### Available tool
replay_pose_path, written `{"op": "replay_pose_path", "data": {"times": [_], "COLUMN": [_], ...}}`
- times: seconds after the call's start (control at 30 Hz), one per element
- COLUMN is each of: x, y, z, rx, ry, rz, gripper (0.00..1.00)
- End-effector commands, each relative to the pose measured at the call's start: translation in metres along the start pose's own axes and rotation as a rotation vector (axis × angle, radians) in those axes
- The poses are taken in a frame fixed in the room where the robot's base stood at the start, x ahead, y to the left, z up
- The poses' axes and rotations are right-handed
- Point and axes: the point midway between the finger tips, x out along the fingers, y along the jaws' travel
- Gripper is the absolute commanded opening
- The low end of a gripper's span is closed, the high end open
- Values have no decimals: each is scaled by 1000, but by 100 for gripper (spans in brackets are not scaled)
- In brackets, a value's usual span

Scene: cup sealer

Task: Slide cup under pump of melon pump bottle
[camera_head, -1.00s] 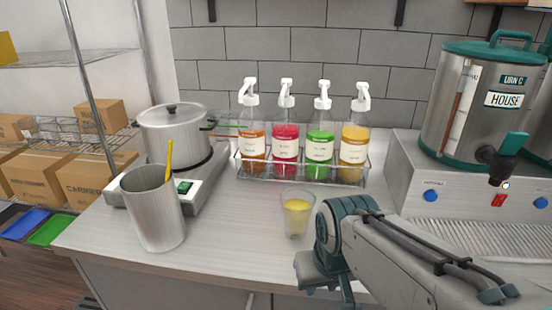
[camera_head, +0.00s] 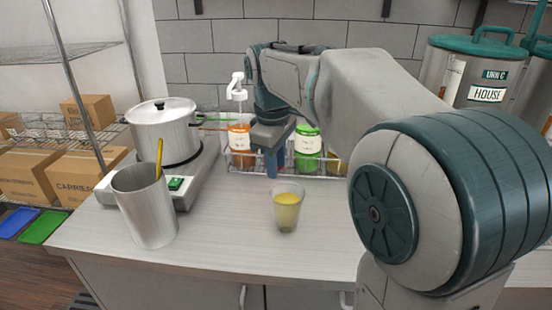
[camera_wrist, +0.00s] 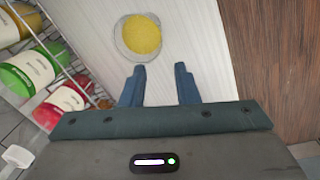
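A clear cup (camera_head: 287,207) with yellow contents stands upright on the counter, in front of the bottle rack. It shows from above in the wrist view (camera_wrist: 138,37), just beyond my fingertips and apart from them. My gripper (camera_wrist: 159,84) is open and empty; in the head view its fingers (camera_head: 270,165) point down behind and left of the cup. Pump bottles stand in a wire rack: orange (camera_head: 239,140), green (camera_head: 307,145) and partly hidden yellow (camera_head: 334,163). The red bottle (camera_wrist: 66,98) shows in the wrist view. I cannot read which label says melon.
A metal tumbler (camera_head: 147,212) with a yellow stick and a lidded pot (camera_head: 163,130) on a burner stand at left. An urn (camera_head: 475,72) stands at right behind my arm. The counter (camera_head: 220,235) around the cup is mostly clear.

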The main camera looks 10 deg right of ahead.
Motion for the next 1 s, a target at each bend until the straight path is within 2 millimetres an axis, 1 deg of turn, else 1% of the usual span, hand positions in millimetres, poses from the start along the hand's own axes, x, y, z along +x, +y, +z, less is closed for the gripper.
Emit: {"op": "replay_pose_path", "data": {"times": [0.23, 0.37, 0.47, 0.8, 0.9, 1.0], "x": [2, 14, 30, 96, 113, 125], "y": [0, 0, -1, -1, -1, 0], "z": [1, 1, 1, 1, 1, 0], "rx": [3, 3, 4, 3, 3, 3], "ry": [0, -1, -2, -2, -2, 0], "rz": [0, -1, -2, -2, -2, 0], "gripper": [28, 28, 28, 28, 28, 28]}}
